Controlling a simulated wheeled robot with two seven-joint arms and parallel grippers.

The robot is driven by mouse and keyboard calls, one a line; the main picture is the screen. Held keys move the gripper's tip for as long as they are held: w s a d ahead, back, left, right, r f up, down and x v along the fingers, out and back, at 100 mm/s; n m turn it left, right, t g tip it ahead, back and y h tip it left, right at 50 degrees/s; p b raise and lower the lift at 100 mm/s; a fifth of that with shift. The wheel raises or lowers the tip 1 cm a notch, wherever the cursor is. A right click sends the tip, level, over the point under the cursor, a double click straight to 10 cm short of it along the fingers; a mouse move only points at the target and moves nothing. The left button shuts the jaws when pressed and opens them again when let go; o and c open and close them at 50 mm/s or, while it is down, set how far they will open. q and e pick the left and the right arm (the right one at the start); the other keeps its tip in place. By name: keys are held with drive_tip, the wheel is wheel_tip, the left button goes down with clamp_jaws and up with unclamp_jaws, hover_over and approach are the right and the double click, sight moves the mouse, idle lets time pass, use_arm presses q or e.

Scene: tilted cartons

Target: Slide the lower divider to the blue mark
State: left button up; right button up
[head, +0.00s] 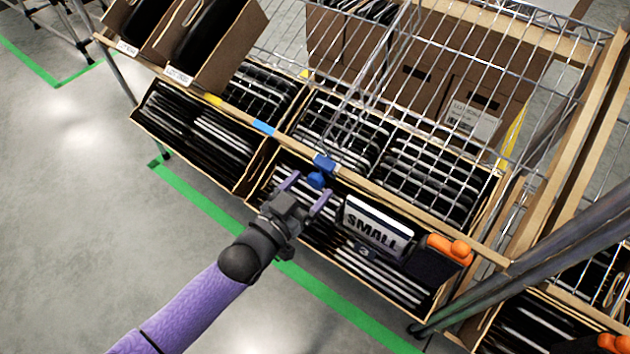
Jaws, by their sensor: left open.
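A wire divider (345,118) stands among the black folders of the shelf, with a blue clip (325,162) at its front on the wooden rail. A darker blue knob (316,180) hangs just below the clip. The blue mark (263,127) is a flat strip on the same rail, up and to the left of the clip, apart from it. My left gripper (311,187) is open, its two purple fingers on either side of the knob. I cannot tell if they touch it. My right gripper is not in view.
A yellow mark (213,99) lies farther left on the rail. A "SMALL" sign (377,229) and an orange-topped dark object (447,249) stand right of the gripper. A metal post (520,265) crosses at right. Brown cartons (215,45) tilt at upper left. The floor at left is open.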

use_arm(q)
drive_tip(key=shift+w+d+f+b, duration=0.3)
drive_tip(key=shift+w+d, duration=0.2)
drive_tip(key=shift+w, duration=0.15)
drive_tip(key=shift+w+d+r, duration=0.3)
drive_tip(key=shift+w, duration=0.15)
clamp_jaws()
